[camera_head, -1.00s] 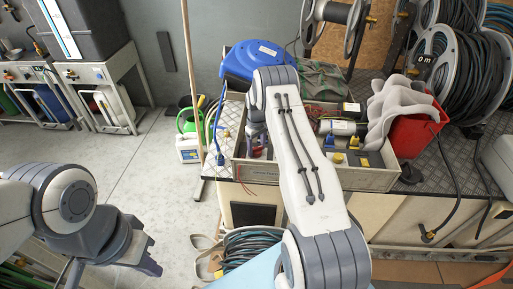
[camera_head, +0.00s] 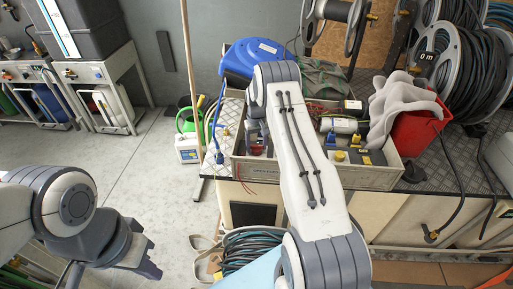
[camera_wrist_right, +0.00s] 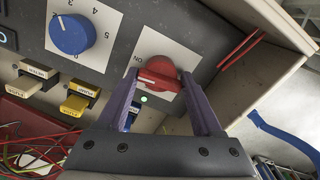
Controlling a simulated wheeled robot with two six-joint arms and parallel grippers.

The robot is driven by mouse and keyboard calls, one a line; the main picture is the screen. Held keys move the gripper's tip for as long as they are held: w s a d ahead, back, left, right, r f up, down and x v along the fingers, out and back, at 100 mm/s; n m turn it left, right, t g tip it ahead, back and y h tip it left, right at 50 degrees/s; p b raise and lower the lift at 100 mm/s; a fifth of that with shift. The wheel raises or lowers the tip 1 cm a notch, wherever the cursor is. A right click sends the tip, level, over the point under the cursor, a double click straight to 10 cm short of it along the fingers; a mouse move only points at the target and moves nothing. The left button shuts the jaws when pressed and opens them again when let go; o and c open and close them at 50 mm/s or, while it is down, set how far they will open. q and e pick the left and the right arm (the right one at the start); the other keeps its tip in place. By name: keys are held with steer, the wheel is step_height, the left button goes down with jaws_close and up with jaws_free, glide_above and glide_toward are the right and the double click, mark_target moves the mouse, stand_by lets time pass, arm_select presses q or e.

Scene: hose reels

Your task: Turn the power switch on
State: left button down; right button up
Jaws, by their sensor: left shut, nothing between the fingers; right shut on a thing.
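The power switch (camera_wrist_right: 160,76) is a red rotary knob on a white plate marked "ON", in the right wrist view. Its bar lies nearly level across the picture, slightly tilted. My right gripper (camera_wrist_right: 168,82) is shut on it, one purple finger on each side. In the head view the right gripper (camera_head: 258,142) reaches into the grey box, largely hidden by my arm. A small green light (camera_wrist_right: 144,98) glows below the knob. My left gripper (camera_head: 148,264) is shut and empty at lower left, away from the box.
Red wires (camera_wrist_right: 35,150) lie at lower left. The grey box (camera_head: 265,172) stands on the bench beside a red bucket (camera_head: 415,135) and blue reel (camera_head: 255,62).

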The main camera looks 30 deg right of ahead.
steer(key=shift+m, duration=0.6)
steer(key=o, duration=1.1)
steer(key=shift+r, duration=0.1)
step_height(320, 180, up, 10)
steer(key=shift+r+b, duration=0.2)
steer(key=shift+b, duration=0.75)
steer(key=shift+a, duration=0.1)
